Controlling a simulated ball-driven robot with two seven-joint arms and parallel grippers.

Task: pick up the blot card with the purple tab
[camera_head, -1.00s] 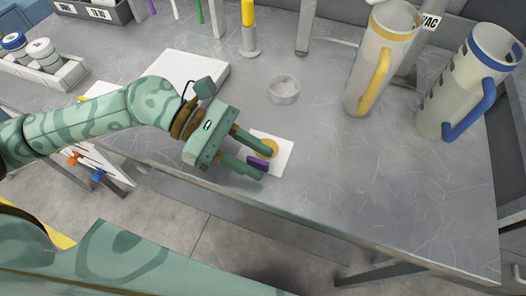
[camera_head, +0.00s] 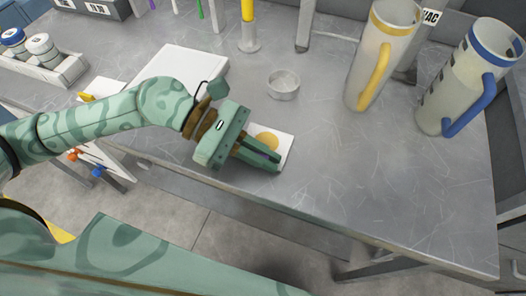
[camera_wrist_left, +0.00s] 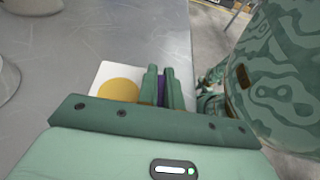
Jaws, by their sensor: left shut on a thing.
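The blot card (camera_head: 285,143) is a white square with a round amber spot, lying on the grey bench near its front edge. It also shows in the left wrist view (camera_wrist_left: 107,73), partly behind the gripper. My left gripper (camera_head: 270,163) has its fingers shut on the card's purple tab (camera_wrist_left: 161,87), which shows as a thin strip between them. The card looks flat on the bench; I cannot tell whether any edge is raised. My right gripper is not in view.
A small clear dish (camera_head: 283,85) stands behind the card. A yellow-banded jug (camera_head: 372,75) and a blue-banded jug (camera_head: 452,95) stand to the right. A white slab (camera_head: 183,72) lies behind my left arm. The bench front right is clear.

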